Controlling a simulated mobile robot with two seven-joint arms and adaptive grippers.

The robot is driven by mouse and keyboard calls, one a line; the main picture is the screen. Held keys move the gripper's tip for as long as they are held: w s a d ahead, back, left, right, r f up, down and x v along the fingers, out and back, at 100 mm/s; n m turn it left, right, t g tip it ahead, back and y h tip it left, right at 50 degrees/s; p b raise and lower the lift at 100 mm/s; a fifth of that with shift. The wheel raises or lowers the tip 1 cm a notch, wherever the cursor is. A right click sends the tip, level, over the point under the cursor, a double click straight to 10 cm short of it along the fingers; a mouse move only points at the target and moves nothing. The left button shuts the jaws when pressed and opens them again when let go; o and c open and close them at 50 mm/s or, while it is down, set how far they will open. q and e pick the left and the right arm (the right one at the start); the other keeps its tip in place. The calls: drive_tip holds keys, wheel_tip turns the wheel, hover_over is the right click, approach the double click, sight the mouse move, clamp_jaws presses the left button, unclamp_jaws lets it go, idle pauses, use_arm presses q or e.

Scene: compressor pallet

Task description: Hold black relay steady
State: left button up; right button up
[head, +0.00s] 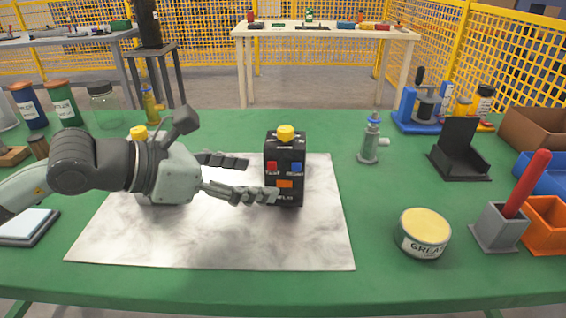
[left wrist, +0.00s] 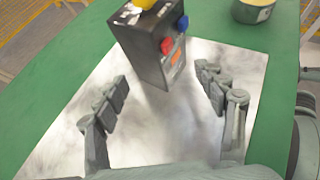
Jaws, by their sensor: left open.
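The black relay (head: 285,168) stands upright on a white marbled mat (head: 230,250) in the head view. It has a yellow knob on top and red, blue and orange parts on its front. My left gripper (head: 262,177) comes in from the left with its fingers spread. One finger reaches toward the relay's back left, and the other overlaps its lower front left. In the left wrist view, the relay (left wrist: 150,45) is beyond and between the open fingers (left wrist: 165,92). Contact cannot be told. My right gripper is in neither view.
A yellow-topped object (head: 139,133) is partly hidden behind my left gripper. A grease tin (head: 425,233), a grey-green fitting (head: 370,140) and a black holder (head: 460,150) stand to the right. The mat's front and right parts are clear.

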sight(267, 181)
use_arm(q)
drive_tip(key=x, duration=0.2)
drive_tip(key=shift+w+d+f, duration=0.1)
drive_tip(key=shift+w+d, duration=0.1)
drive_tip(key=shift+d, duration=0.1)
drive_tip(key=shift+w+d+f+b, duration=0.25)
drive_tip(key=shift+d+f+b, duration=0.1)
drive_tip(key=shift+f+b, duration=0.15)
drive_tip(key=shift+b+x, duration=0.55)
drive_tip(key=shift+x, duration=0.55)
drive_tip(key=shift+w+d, duration=0.25)
drive_tip(key=shift+w, duration=0.05)
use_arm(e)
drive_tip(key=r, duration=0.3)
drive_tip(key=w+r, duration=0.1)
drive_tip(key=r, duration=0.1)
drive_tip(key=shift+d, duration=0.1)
